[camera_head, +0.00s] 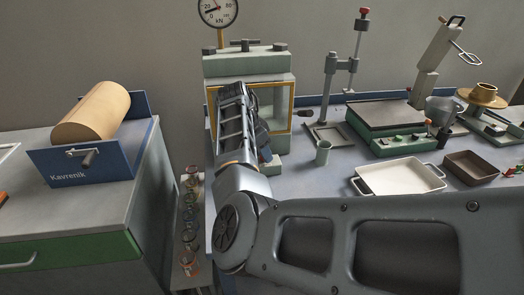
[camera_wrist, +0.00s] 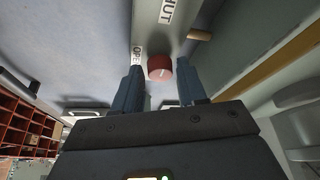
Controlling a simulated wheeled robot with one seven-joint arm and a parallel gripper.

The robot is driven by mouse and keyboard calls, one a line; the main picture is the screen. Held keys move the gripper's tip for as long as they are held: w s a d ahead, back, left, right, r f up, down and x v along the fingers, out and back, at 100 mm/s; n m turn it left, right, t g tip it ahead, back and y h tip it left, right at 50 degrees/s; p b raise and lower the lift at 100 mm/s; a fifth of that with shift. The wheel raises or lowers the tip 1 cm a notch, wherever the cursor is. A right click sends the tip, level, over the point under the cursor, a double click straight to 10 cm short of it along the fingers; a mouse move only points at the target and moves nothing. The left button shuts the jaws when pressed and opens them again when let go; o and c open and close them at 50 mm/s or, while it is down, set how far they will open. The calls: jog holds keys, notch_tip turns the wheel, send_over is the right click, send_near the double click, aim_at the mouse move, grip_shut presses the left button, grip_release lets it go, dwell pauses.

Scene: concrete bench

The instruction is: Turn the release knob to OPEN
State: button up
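The release knob (camera_wrist: 160,68) is a small red round knob with a pale mark on its face, on a grey panel in the wrist view. A partly covered white label reading "OPE" (camera_wrist: 138,56) is beside it, and a label ending in "HUT" (camera_wrist: 167,12) is further up. My gripper (camera_wrist: 160,64) is open, with one dark blue finger on each side of the knob. I cannot tell whether either finger touches it. In the head view the pale green press (camera_head: 247,63) stands behind my arm, which hides the knob and the fingertips.
A dial gauge (camera_head: 217,10) tops the press. A wooden peg (camera_wrist: 200,34) sticks out near the knob.

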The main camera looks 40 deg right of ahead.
jog(key=c, duration=0.7)
